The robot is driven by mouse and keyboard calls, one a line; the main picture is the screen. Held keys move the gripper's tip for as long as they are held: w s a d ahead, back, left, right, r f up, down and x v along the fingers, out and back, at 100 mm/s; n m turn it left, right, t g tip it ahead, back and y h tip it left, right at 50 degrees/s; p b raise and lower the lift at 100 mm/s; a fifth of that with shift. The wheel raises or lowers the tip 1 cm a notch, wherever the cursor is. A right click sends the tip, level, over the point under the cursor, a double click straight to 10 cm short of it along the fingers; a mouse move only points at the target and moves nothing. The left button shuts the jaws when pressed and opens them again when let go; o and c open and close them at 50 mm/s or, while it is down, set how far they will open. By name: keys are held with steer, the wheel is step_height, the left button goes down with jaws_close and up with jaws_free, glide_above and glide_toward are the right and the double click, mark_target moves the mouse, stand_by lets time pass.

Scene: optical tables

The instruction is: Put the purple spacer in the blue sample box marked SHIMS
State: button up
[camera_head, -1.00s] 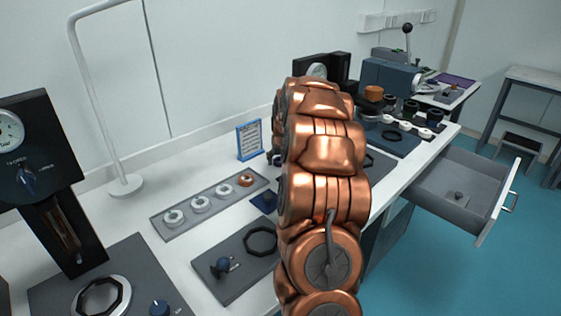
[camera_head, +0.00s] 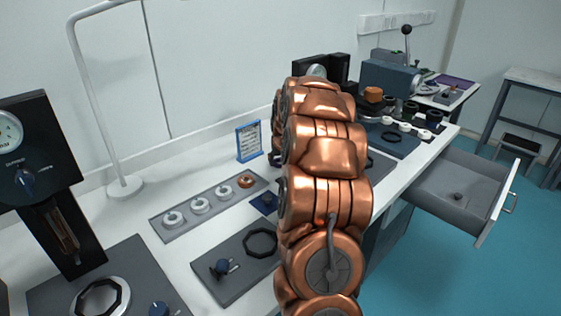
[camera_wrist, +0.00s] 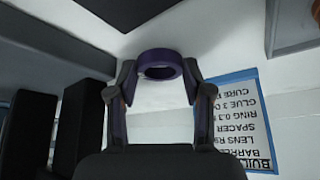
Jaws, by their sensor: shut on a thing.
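The purple spacer (camera_wrist: 160,64) is a ring. In the wrist view it sits between the two fingertips of my gripper (camera_wrist: 158,84), which is shut on it. In the head view my copper arm hides the gripper and the spacer. I cannot make out a blue sample box marked SHIMS in either view.
A blue-framed sign (camera_head: 249,141) stands at the back of the white table; it also shows in the wrist view (camera_wrist: 240,120). A grey tray (camera_head: 182,229) holds several rings. A dark plate (camera_head: 217,292) lies in front. An open drawer (camera_head: 452,206) juts out at right.

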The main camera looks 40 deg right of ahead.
steer(key=s+a+r+b, duration=0.2)
steer(key=s+a+r, duration=0.5)
steer(key=s, duration=0.4)
steer(key=shift+a+r, duration=0.25)
steer(key=shift+a, duration=0.15)
